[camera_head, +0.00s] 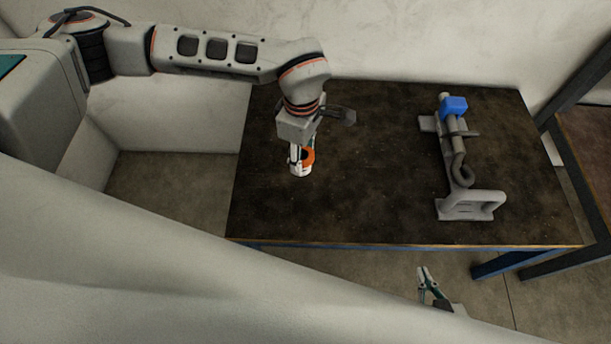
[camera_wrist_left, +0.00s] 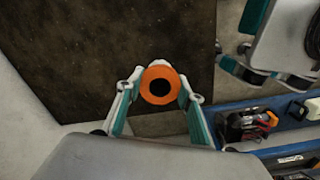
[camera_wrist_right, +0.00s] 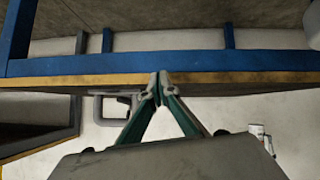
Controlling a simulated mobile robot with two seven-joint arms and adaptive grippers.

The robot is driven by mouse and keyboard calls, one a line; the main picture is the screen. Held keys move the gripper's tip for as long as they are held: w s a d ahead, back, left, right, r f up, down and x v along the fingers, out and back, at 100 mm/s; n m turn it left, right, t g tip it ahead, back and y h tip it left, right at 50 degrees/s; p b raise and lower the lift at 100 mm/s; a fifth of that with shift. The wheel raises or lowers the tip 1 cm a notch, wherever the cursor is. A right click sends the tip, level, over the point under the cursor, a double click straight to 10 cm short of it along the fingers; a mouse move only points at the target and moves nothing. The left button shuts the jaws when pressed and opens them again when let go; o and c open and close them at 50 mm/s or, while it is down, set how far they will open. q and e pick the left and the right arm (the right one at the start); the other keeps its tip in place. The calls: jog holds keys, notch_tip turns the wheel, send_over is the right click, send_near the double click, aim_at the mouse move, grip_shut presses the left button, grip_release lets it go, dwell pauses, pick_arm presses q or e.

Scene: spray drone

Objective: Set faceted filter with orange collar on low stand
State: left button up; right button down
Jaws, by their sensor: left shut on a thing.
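The filter (camera_head: 300,171) is a small white piece with an orange collar. My left gripper (camera_head: 301,158) is shut on it over the left part of the dark table. In the left wrist view the orange collar (camera_wrist_left: 160,85), with a dark round hole, sits between the two fingers. I cannot tell whether the filter touches the tabletop. No stand is clearly identifiable; a grey fixture (camera_head: 470,206) with a bracket stands on the right of the table. My right gripper (camera_head: 428,278) is in front of the table's near edge, with its fingertips together and empty in the right wrist view (camera_wrist_right: 158,88).
The fixture carries a grey pipe with a blue block (camera_head: 454,107) at its far end. The middle of the dark tabletop (camera_head: 380,170) is clear. The table has a blue frame (camera_wrist_right: 150,62), seen close in the right wrist view. Walls stand behind and left.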

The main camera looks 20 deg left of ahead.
pick_arm(q)
notch_tip(320, 180, down, 6)
jog(key=shift+s+f+b, duration=0.1)
jog(key=shift+b, duration=0.4)
jog(key=shift+f, duration=0.7)
notch_tip(320, 180, down, 4)
jog(key=shift+r+b, duration=0.25)
jog(key=shift+b, duration=0.35)
jog(key=shift+f, duration=0.3)
jog(key=shift+r, duration=0.15)
pick_arm(e)
jog(key=shift+w+a+r, duration=0.1)
jog(key=shift+w+r, duration=0.15)
jog(key=shift+w, duration=0.45)
pick_arm(q)
jog(key=o, duration=1)
jog(key=shift+o, duration=0.2)
pick_arm(e)
jog(key=shift+s+f, duration=0.2)
